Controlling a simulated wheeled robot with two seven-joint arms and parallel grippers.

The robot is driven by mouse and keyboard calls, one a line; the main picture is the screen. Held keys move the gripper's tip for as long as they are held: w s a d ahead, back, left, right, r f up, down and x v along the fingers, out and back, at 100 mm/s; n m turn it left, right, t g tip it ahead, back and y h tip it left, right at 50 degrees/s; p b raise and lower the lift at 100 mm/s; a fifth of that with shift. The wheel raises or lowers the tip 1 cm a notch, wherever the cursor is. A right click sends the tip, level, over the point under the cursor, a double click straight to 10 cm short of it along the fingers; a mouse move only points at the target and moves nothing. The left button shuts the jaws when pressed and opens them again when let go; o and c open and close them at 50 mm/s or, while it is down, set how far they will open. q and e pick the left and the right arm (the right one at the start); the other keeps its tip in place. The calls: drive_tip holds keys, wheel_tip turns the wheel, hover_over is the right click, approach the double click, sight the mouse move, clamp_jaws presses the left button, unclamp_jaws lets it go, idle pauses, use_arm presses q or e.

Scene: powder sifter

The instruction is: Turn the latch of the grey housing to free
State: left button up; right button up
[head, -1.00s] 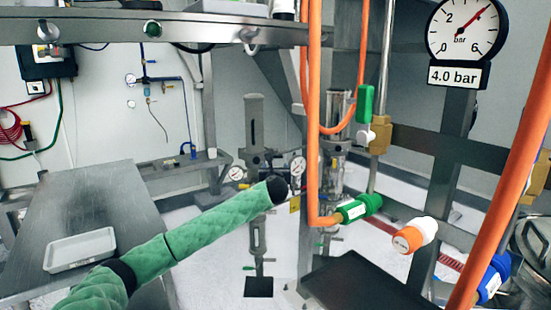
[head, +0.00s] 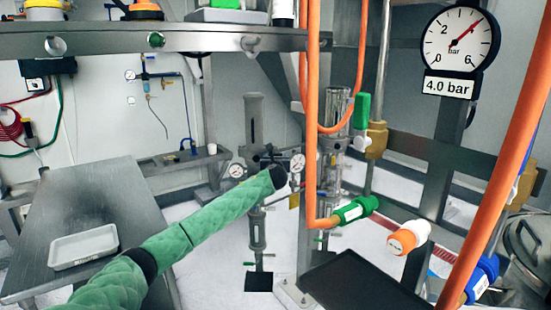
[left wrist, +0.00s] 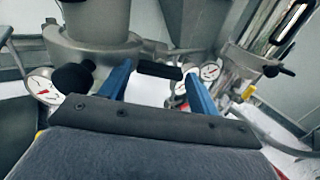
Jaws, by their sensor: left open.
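The grey housing (head: 254,122) stands upright behind my left arm in the head view. Its lower body and flange (left wrist: 95,45) fill the upper left of the left wrist view. A short black handle (left wrist: 159,70), which looks like the latch, lies between the blue fingertips of my left gripper (left wrist: 157,78). The fingers are spread, and I cannot tell whether either touches the handle. In the head view my left gripper (head: 284,177) is small and mostly hidden by the end of my green-sleeved arm. My right gripper is not in view.
Small gauges (head: 237,171) (left wrist: 40,86) and a black knob (left wrist: 75,77) sit close around the gripper. A clear cylinder (head: 330,172) stands to the right, behind orange hoses (head: 314,120). A metal bench with a white tray (head: 84,236) is at left.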

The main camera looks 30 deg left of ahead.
use_arm(q)
drive_tip(key=shift+s+r, duration=0.1)
drive_tip(key=c, duration=0.7)
drive_tip(key=shift+n, duration=0.4)
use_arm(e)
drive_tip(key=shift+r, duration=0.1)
use_arm(q)
drive_tip(key=shift+n+b, duration=2.9)
drive_tip(key=shift+n, duration=5.8)
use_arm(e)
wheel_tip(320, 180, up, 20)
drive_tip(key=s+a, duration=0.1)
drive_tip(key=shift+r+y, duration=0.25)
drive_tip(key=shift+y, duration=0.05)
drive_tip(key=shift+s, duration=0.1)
use_arm(q)
drive_tip(key=o, duration=0.7)
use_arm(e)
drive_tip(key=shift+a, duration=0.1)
